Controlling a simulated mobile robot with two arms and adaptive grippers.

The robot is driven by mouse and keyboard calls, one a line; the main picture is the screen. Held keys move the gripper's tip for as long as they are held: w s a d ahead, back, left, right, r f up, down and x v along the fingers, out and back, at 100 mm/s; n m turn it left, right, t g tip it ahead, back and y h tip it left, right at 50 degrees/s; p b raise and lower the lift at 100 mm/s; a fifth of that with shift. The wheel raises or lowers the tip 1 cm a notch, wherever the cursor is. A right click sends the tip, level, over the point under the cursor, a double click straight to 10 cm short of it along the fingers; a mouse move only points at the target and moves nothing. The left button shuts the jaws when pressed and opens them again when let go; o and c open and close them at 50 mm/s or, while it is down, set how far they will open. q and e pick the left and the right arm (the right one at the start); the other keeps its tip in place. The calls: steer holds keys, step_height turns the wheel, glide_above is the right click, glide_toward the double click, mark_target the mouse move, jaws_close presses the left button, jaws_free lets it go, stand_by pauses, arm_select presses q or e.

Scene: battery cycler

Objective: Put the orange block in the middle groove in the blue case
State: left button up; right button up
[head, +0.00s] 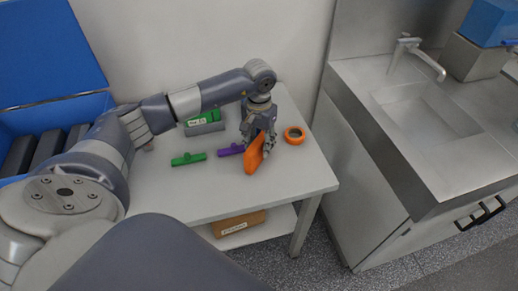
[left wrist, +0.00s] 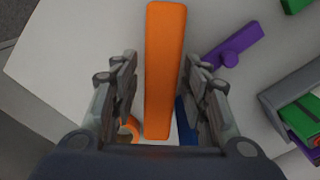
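The orange block (head: 255,154) is on or just above the white table (head: 307,172), near its right side; whether it touches the table is unclear. My left gripper (head: 259,128) is over its far part. In the left wrist view my left gripper (left wrist: 160,65) has one finger on each side of the orange block (left wrist: 165,50), with a visible gap at the left finger, so it looks open around the block. The blue case (head: 98,103) stands at the left with its lid (head: 45,50) raised. Dark blocks show inside; my arm hides part of it, and the middle groove is not clear.
A green piece (head: 188,159), a purple piece (head: 231,150), an orange ring (head: 294,135) and a grey holder with green and purple parts (head: 205,126) are on the table. A cardboard box (head: 238,223) is on the lower shelf. A steel sink (head: 430,108) stands right.

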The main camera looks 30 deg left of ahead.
arm_select(q)
steer(key=c, duration=0.5)
